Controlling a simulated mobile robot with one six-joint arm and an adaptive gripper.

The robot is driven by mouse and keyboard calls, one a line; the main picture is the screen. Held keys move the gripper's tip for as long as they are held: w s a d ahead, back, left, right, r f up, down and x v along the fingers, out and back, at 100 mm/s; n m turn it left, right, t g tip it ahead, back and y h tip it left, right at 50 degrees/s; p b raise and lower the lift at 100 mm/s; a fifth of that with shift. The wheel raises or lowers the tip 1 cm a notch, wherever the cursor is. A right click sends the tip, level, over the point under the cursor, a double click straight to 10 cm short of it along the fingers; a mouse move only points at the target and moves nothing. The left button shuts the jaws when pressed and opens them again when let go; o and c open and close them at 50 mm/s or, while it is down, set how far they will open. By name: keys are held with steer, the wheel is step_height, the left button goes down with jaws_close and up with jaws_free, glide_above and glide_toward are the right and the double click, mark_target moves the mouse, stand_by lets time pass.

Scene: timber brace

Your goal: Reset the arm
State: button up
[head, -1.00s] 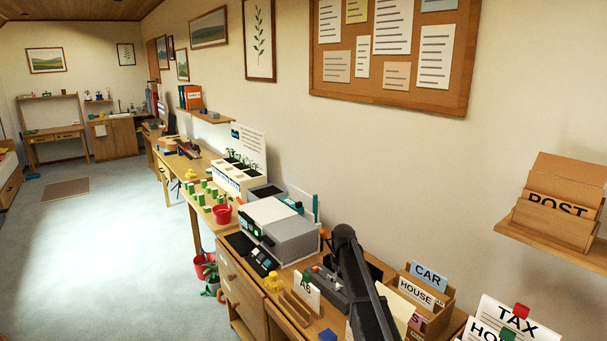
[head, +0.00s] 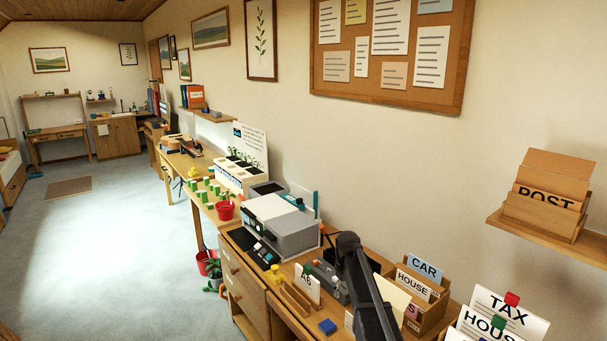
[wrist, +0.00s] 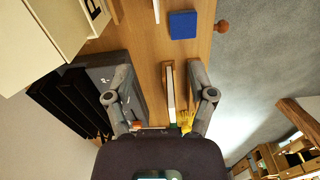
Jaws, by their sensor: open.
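My arm (head: 368,290) reaches over the right end of the desk in the head view, and its body hides part of the desktop. My gripper (wrist: 160,80) is open and empty in the wrist view, its two grey fingers spread wide. Under and between the fingers are the wooden desktop (wrist: 145,50) and a slotted wooden rack (wrist: 192,75) holding a white card. A dark grey device (wrist: 125,90) with black slots lies by the left finger. The gripper cannot be made out clearly in the head view.
A blue block (head: 327,327) lies near the desk's front edge; it also shows in the wrist view (wrist: 183,25). Card boxes (head: 425,290) stand right of my arm, and a white-grey machine (head: 290,232) stands left. A POST holder (head: 540,205) sits on a wall shelf.

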steer(key=s+d+m, duration=0.3)
steer(key=s+m, duration=0.3)
steer(key=s, duration=2.3)
steer(key=shift+d+r+p, duration=0.15)
steer(key=shift+r+p, duration=0.15)
steer(key=shift+p, duration=0.05)
